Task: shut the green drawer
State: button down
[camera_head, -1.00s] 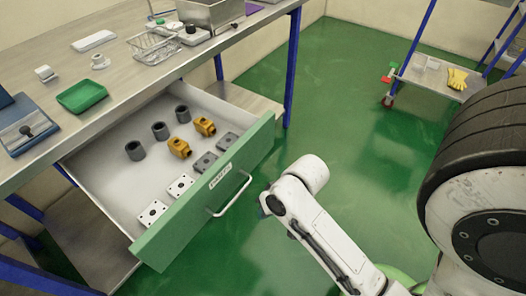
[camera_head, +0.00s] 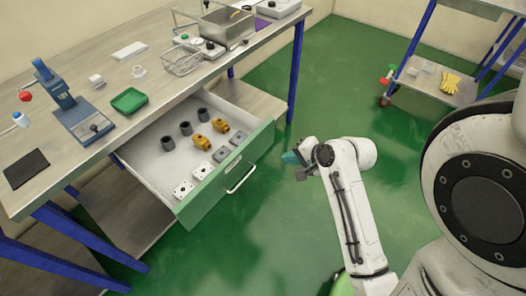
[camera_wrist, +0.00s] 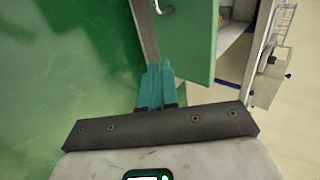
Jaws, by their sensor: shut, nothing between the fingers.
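The green drawer (camera_head: 222,178) under the workbench stands pulled out, with a pale handle (camera_head: 241,179) and a label on its green front. Grey rings, yellow fittings, grey blocks and white plates lie inside it. My gripper (camera_head: 291,158) is to the right of the drawer front, apart from it in the head view, with teal fingers. In the wrist view my gripper (camera_wrist: 160,70) has its teal fingers together and empty, and the green drawer front (camera_wrist: 190,40) fills the area just beyond them. Part of the handle (camera_wrist: 163,8) shows at the top there. Whether the fingertips touch the front I cannot tell.
The workbench (camera_head: 75,158) carries a green tray (camera_head: 129,101), a blue device (camera_head: 75,110), a wire basket (camera_head: 182,60) and a metal box (camera_head: 226,27). A blue bench leg (camera_head: 296,65) stands behind the drawer. A cart (camera_head: 435,85) is at the back right. The green floor between is clear.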

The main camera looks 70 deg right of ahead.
aim_at(255, 153)
jog(key=shift+w+d+r+p+x, duration=0.1)
jog(key=shift+w+r+x, duration=0.25)
jog(key=shift+x, duration=1.55)
jog(key=shift+w+d+r+p+x, duration=0.15)
jog(key=shift+w+r+x, duration=0.15)
jog(key=shift+x, duration=1.55)
jog(key=shift+w+r+p+x, duration=0.1)
jog(key=shift+w+r+x, duration=0.2)
jog(key=shift+x, duration=1.6)
